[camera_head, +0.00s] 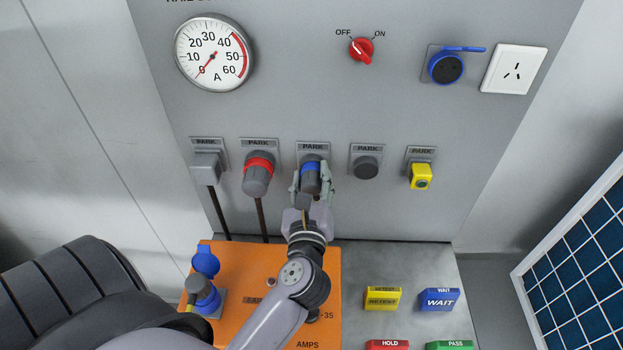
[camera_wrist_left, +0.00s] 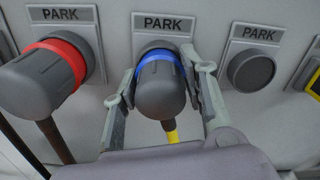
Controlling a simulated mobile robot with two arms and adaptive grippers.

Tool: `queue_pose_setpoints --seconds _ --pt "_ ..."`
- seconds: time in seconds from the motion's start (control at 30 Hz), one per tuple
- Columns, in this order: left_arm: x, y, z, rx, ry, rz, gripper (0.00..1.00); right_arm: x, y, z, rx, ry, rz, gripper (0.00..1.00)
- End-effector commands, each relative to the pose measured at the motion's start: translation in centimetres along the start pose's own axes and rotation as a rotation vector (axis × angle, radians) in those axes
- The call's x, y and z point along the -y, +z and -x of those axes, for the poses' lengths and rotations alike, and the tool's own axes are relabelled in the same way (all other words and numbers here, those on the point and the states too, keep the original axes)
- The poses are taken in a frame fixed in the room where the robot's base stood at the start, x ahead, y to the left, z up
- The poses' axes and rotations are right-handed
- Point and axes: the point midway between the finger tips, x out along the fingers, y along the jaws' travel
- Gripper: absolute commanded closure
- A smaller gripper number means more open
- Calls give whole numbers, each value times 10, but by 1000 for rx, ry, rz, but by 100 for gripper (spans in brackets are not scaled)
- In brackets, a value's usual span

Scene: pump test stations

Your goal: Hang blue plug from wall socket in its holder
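The blue plug (camera_head: 311,178), dark grey with a blue ring, sits in the middle holder marked PARK (camera_head: 312,149). It also shows in the left wrist view (camera_wrist_left: 160,92), its back end towards me and a yellow cable below it. My left gripper (camera_head: 311,184) has one finger on each side of the plug. In the left wrist view (camera_wrist_left: 158,92) the fingers stand spread around it, with a narrow gap at the left; contact at the right is unclear. The wall socket (camera_head: 446,69), blue-rimmed with its lid raised, is empty at the upper right. My right gripper is out of view.
A red-ringed plug (camera_head: 258,174) and a grey plug (camera_head: 206,167) hang to the left. An empty round holder (camera_head: 367,167) and a yellow plug (camera_head: 421,177) are to the right. An orange box (camera_head: 255,320) and push buttons (camera_head: 383,298) lie below.

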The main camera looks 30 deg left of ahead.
Motion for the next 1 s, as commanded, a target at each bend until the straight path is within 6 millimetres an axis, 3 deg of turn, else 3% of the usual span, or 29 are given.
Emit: queue_pose_setpoints --seconds 0.27,0.63,0.77,1.0 --pt "0 0 0 -1 0 0 40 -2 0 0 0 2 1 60" --pt "0 -1 5 -3 1 -1 40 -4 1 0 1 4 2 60" --pt "-1 -3 24 -7 2 0 40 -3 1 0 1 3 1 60" --pt "-1 -2 76 -7 1 -4 40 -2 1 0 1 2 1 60"
